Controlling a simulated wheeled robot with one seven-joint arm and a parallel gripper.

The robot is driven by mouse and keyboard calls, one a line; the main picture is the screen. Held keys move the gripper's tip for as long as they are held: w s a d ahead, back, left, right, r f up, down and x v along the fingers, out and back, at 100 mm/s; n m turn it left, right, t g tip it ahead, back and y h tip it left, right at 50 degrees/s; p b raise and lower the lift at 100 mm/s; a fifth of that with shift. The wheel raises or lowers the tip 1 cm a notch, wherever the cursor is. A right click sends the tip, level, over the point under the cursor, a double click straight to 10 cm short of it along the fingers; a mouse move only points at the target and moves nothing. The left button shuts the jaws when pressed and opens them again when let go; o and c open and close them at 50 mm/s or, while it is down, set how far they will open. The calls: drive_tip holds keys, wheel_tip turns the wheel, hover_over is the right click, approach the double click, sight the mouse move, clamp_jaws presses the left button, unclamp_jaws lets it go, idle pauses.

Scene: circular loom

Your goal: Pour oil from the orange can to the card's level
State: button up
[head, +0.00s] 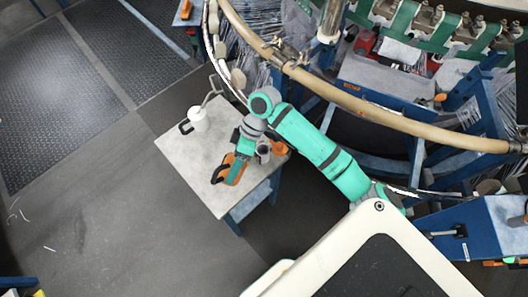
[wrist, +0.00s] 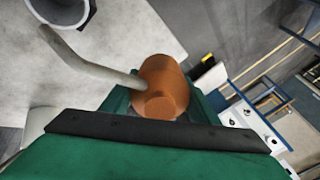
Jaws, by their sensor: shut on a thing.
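The orange can (head: 236,172) is held by my gripper (head: 240,163) over the right part of the grey table. In the wrist view the orange can (wrist: 165,85) sits between my green fingers, and its long grey spout (wrist: 90,65) reaches to the upper left. I cannot tell whether that brown is oil, or whether any is flowing. A grey cup (head: 263,151) stands beside my wrist in the head view. I cannot make out the card.
A white can (head: 198,119) with a black handle and thin spout stands at the table's (head: 190,155) upper left. Another orange thing (head: 279,148) is at its right edge. The loom's curved tan rail (head: 350,100) runs close behind. The table's left and front are clear.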

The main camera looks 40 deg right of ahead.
wheel_tip(320, 180, down, 2)
drive_tip(key=shift+d+f+h, duration=0.1)
drive_tip(key=shift+h, duration=0.9)
drive_tip(key=f+h, duration=0.1)
drive_tip(key=d+f+h, duration=0.1)
drive_tip(key=f+h, duration=0.1)
drive_tip(key=f, duration=0.1)
drive_tip(key=shift+w+d+h, duration=0.1)
drive_tip(key=shift+d+h, duration=0.2)
drive_tip(key=shift+h, duration=0.1)
drive_tip(key=s+r, duration=0.5)
drive_tip(key=shift+d, duration=0.25)
drive_tip(key=shift+t, duration=0.3)
